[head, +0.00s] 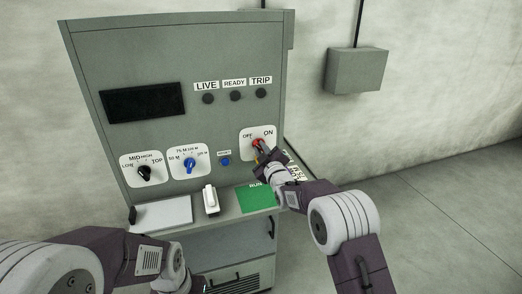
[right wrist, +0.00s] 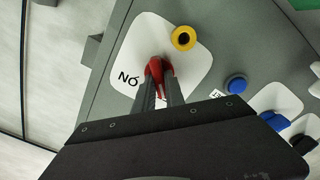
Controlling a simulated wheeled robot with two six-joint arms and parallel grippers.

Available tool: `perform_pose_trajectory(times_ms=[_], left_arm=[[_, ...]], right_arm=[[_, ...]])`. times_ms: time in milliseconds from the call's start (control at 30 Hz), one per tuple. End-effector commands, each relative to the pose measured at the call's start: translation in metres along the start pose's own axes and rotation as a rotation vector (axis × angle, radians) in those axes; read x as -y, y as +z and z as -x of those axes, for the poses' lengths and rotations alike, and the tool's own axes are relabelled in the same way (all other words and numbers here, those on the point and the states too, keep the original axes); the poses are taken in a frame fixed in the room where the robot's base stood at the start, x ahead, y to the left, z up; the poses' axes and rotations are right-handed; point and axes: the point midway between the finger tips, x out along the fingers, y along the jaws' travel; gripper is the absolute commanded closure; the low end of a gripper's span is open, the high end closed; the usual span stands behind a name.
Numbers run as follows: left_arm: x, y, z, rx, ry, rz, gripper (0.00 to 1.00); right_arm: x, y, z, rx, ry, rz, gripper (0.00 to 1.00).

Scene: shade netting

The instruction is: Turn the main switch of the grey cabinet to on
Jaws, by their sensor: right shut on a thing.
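The grey cabinet (head: 225,60) stands against the wall in the head view. Its main switch is a red knob (head: 257,143) on a white plate (head: 272,134) marked OFF and ON, at the right of the panel. My right gripper (head: 262,152) is at this plate, shut on the red knob. In the right wrist view the two fingers (right wrist: 160,80) close around the red knob (right wrist: 158,68). The fingers cover much of the knob, so I cannot tell which mark it points to. My left arm is at the lower left, with its gripper out of view.
A yellow ring with a dark centre (right wrist: 183,38) sits beside the knob. A blue button (head: 225,161), a blue dial (head: 190,162) and a black dial (head: 145,172) are left of the switch. A shelf below holds a white handset (head: 210,200) and a green card (head: 257,199).

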Motion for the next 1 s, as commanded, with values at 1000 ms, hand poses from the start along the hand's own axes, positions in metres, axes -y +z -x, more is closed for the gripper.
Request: perform_pose_trajectory(times_ms=[1000], left_arm=[[0.001, 0.006, -0.062, 0.000, 0.000, 0.000, 1.00]], right_arm=[[-0.002, 0.003, 0.000, 0.000, 0.000, -0.834, 1.00]])
